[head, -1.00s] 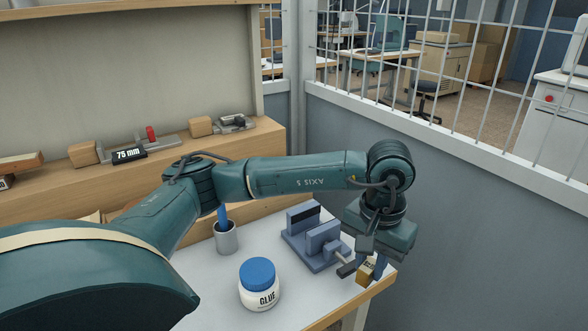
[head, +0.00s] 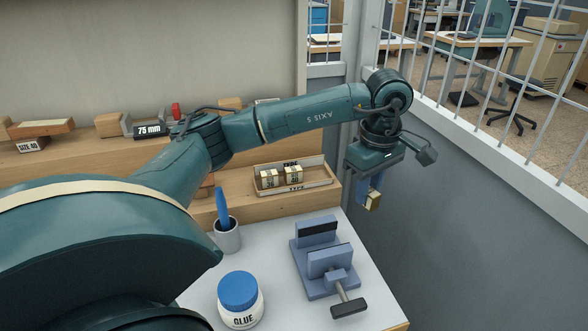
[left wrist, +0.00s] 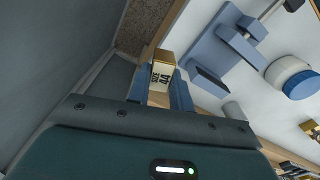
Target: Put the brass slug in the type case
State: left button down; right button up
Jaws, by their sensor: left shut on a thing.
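My left gripper (head: 371,188) is shut on the brass slug (head: 373,201), which sticks out below the fingers. In the left wrist view, the slug (left wrist: 163,70) shows a pale face reading "SIZE 44". The gripper is in the air beyond the right edge of the white bench top, right of the type case. The type case (head: 322,180) is a shallow open tray labelled "TYPE" on a wooden shelf behind the bench. Two brass slugs (head: 281,177) stand in its left and middle part; its right part looks bare. My right gripper is not in view.
A blue vise (head: 325,262) stands on the bench, left of and below the gripper. A glue jar (head: 239,299) and a grey cup (head: 227,238) with a blue-handled tool stand farther left. A grey wall with a white mesh fence (head: 500,135) is close on the right.

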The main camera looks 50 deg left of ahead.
pick_arm(q)
jog(key=w+a+r+n+p, duration=0.1)
jog(key=a+r+n, duration=0.45)
jog(key=n, duration=0.85)
jog(key=w+a+r+n, duration=0.1)
jog(key=a+r+n, duration=0.1)
jog(key=a+n, duration=0.95)
jog(key=f, duration=0.3)
jog(key=d+f+n, duration=0.1)
jog(key=f, duration=0.2)
jog(key=d+f+n, duration=0.1)
jog(key=f, duration=0.3)
jog(key=shift+s, duration=0.15)
jog(key=shift+d, duration=0.1)
jog(key=shift+f, duration=0.15)
jog(key=c, duration=1.5)
grip_release()
jog(key=shift+c, duration=0.2)
notch_tip(320, 180, up, 12)
jog(key=shift+r, duration=0.2)
